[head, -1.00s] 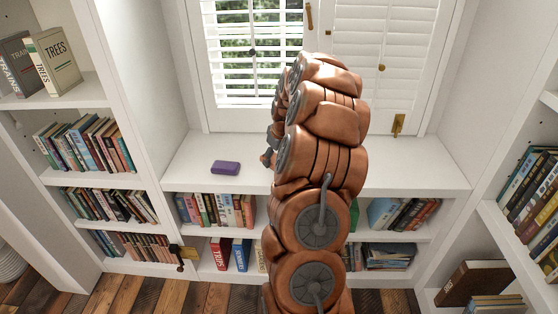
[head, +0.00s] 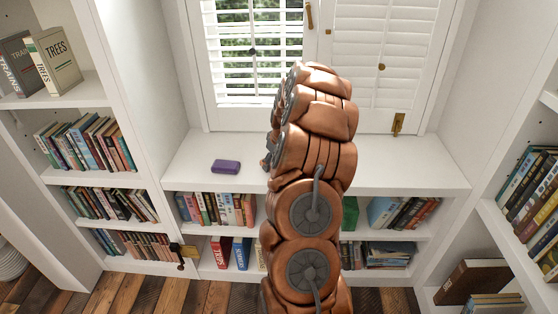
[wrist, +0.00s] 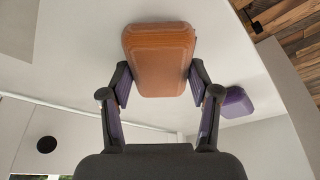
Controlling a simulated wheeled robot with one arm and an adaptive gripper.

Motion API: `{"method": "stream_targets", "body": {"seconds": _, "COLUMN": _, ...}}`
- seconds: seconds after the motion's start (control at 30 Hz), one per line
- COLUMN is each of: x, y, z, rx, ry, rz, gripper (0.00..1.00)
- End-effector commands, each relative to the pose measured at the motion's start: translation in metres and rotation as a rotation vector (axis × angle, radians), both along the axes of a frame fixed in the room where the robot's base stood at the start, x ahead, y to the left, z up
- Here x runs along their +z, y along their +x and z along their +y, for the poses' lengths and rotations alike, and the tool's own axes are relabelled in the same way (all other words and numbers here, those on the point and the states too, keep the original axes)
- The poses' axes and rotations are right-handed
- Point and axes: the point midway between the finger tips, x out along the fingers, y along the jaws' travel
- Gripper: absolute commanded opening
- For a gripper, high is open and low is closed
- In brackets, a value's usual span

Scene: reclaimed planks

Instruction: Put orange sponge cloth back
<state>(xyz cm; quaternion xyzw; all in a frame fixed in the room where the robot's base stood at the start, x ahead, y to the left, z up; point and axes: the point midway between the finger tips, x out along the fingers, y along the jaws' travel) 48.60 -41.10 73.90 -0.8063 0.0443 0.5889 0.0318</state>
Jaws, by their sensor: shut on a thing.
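The orange sponge cloth (wrist: 160,50) is a thick rounded block in the wrist view, at the top middle. My gripper (wrist: 160,78) is shut on it, with one finger on each side. The sponge cloth is over the white window ledge; I cannot tell whether it touches the surface. In the head view my copper arm hides the sponge cloth and most of the gripper.
A purple block (head: 226,167) lies on the white ledge (head: 400,172), left of my arm; it also shows in the wrist view (wrist: 237,102). Shutters (head: 370,60) stand behind. Bookshelves flank both sides. The ledge right of my arm is clear.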

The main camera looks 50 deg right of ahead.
Motion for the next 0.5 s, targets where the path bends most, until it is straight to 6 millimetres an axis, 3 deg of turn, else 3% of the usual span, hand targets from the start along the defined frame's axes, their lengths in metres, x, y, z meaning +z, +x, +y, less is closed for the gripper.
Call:
{"method": "stream_targets", "body": {"seconds": 0.1, "x": -0.0043, "y": 0.0, "z": 0.0002, "rx": 0.0, "ry": 0.0, "rz": 0.0, "gripper": 0.34}}
{"method": "stream_targets", "body": {"seconds": 0.13, "x": -0.0033, "y": 0.0, "z": 0.0002, "rx": 0.0, "ry": 0.0, "rz": 0.0, "gripper": 0.64}}
{"method": "stream_targets", "body": {"seconds": 0.2, "x": -0.003, "y": 0.0, "z": 0.0002, "rx": 0.0, "ry": 0.0, "rz": 0.0, "gripper": 0.72}}
{"method": "stream_targets", "body": {"seconds": 0.33, "x": -0.0029, "y": 0.0, "z": 0.0003, "rx": 0.0, "ry": 0.0, "rz": 0.0, "gripper": 0.85}}
{"method": "stream_targets", "body": {"seconds": 0.5, "x": -0.0029, "y": 0.0, "z": 0.0002, "rx": 0.0, "ry": 0.0, "rz": 0.0, "gripper": 0.86}}
